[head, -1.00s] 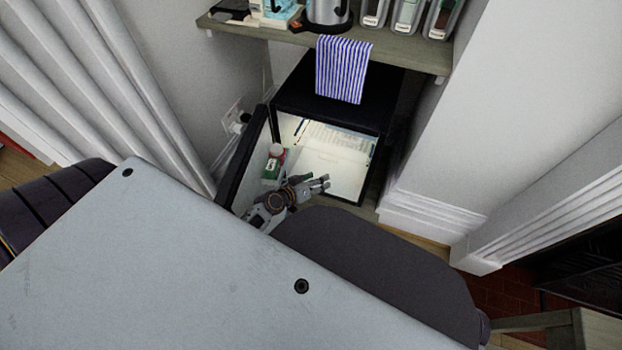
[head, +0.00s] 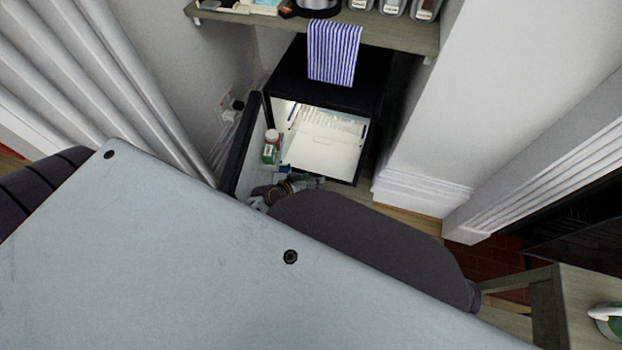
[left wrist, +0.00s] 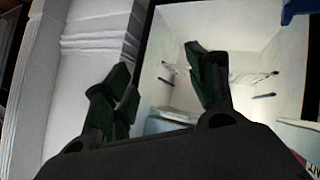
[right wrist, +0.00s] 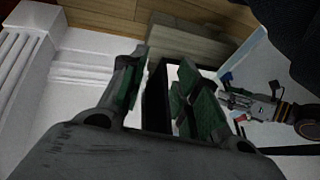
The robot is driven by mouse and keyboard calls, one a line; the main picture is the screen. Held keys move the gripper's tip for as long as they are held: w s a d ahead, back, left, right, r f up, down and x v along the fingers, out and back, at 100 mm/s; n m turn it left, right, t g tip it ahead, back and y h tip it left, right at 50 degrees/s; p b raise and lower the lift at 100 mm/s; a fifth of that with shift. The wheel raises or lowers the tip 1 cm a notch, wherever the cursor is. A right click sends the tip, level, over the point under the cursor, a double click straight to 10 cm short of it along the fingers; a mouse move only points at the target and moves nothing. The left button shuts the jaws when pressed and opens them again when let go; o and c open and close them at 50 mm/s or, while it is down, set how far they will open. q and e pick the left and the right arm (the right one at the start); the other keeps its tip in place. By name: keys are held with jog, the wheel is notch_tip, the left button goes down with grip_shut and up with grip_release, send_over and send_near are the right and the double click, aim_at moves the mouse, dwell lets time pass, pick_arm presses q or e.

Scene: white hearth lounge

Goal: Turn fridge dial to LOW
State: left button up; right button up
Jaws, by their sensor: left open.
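The black mini fridge (head: 318,85) stands under the shelf with its door (head: 245,150) swung open to the left and its pale interior (head: 322,150) lit. I cannot make out the dial in any view. My left gripper (head: 312,183) is at the fridge's lower front edge, partly hidden by my dark arm part. In the left wrist view my left gripper (left wrist: 160,85) is open and empty, facing the interior (left wrist: 225,65). My right gripper (right wrist: 160,90) is open and empty in the right wrist view, beside the fridge opening; it is hidden in the head view.
A green-and-white carton (head: 270,153) and a bottle with a red cap (head: 271,135) sit in the door. A striped towel (head: 335,55) hangs over the shelf (head: 400,38). White wall trim (head: 420,190) stands close on the right.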

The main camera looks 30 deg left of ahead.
pick_arm(q)
jog(key=shift+w, duration=0.1)
jog(key=w+n+t+b, duration=0.15)
jog(key=w+b, duration=0.35)
jog(key=w, duration=0.6)
jog(key=w+a+n+t+y+b, duration=0.1)
jog(key=w+a+n+t+y, duration=0.2)
jog(key=a+y, duration=0.2)
jog(key=s+a+r+n+t+y, duration=0.3)
jog(key=a+r+n+t+y, duration=0.1)
jog(key=a+r+n+y, duration=0.3)
jog(key=shift+a+r+n+t, duration=0.15)
jog(key=shift+r+n+t, duration=0.3)
jog(key=shift+n, duration=0.5)
pick_arm(e)
notch_tip(320, 180, down, 8)
jog(key=shift+a+t, duration=0.3)
jog(key=shift+a, duration=0.05)
jog(key=shift+w+r, duration=0.1)
pick_arm(q)
jog(key=shift+w, duration=0.15)
